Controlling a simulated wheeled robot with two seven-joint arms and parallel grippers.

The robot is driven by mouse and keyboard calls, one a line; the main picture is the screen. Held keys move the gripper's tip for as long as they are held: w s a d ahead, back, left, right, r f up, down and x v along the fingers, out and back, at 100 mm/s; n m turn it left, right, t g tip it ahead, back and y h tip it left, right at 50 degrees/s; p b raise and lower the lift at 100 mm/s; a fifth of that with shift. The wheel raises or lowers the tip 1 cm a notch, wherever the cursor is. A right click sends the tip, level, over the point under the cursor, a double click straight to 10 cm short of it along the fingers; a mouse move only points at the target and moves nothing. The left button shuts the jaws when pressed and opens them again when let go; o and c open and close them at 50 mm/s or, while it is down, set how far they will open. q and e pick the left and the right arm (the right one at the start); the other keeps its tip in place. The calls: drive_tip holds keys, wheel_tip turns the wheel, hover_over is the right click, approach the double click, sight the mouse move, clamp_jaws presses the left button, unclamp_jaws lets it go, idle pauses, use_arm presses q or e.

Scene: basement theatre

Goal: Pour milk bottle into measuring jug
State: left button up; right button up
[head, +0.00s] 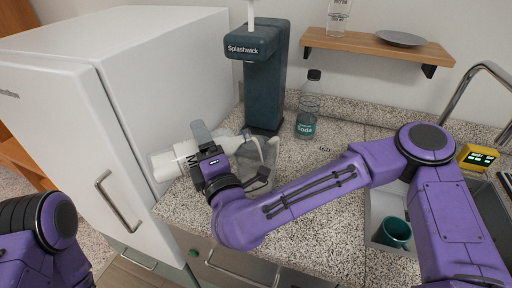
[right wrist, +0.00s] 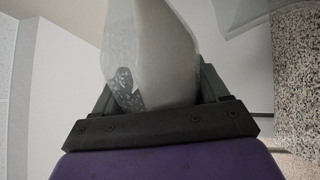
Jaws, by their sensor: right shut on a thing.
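The milk bottle (head: 172,163) is white with dark lettering. It lies tipped on its side in my right gripper (head: 207,152), its base to the left and its narrower end (head: 231,144) to the right. It also fills the middle of the right wrist view (right wrist: 165,55), between the fingers. The clear measuring jug (head: 268,155) stands on the counter just right of the gripper, partly hidden by it and my wrist. The bottle's narrow end reaches over or beside the jug. Whitish curved shapes show there; I cannot tell whether milk is flowing. My left gripper is out of view.
A white fridge (head: 165,60) stands close on the left. Behind the jug are a dark Splashwick dispenser (head: 265,85) and a soda bottle (head: 307,115). A sink with a teal mug (head: 396,232) is at right. A wooden shelf (head: 365,46) hangs above the speckled counter (head: 330,215).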

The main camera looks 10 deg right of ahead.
drive_tip(key=shift+d+r+m+h+b, duration=0.2)
drive_tip(key=shift+r+m+b, duration=0.2)
drive_tip(key=shift+r+m, duration=0.25)
drive_tip(key=shift+d+r+m+h+b, duration=0.1)
drive_tip(key=shift+r+m+h+b, duration=0.1)
drive_tip(key=shift+r+m+b, duration=0.45)
idle(5.8)
